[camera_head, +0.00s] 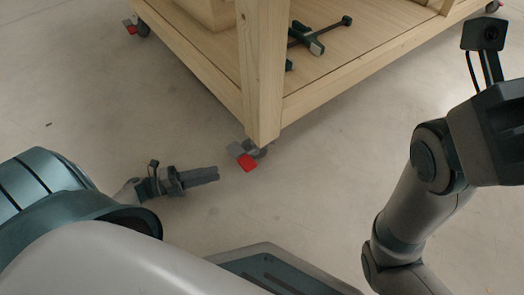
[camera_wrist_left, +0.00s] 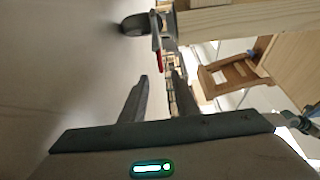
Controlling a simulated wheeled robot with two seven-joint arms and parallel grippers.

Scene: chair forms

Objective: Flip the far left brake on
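A wooden cart stands on casters with red brake pedals. The far left caster (camera_head: 142,27) has a small red brake pedal (camera_head: 131,29) at the upper left of the head view. The near corner caster (camera_head: 259,152) has a larger red brake pedal (camera_head: 247,162).
The cart's near leg (camera_head: 262,80) rises above the near caster. Dark clamps (camera_head: 311,40) lie on its lower shelf (camera_head: 350,45). A third caster (camera_head: 493,6) shows at the upper right. The floor (camera_head: 70,90) left of the cart is clear.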

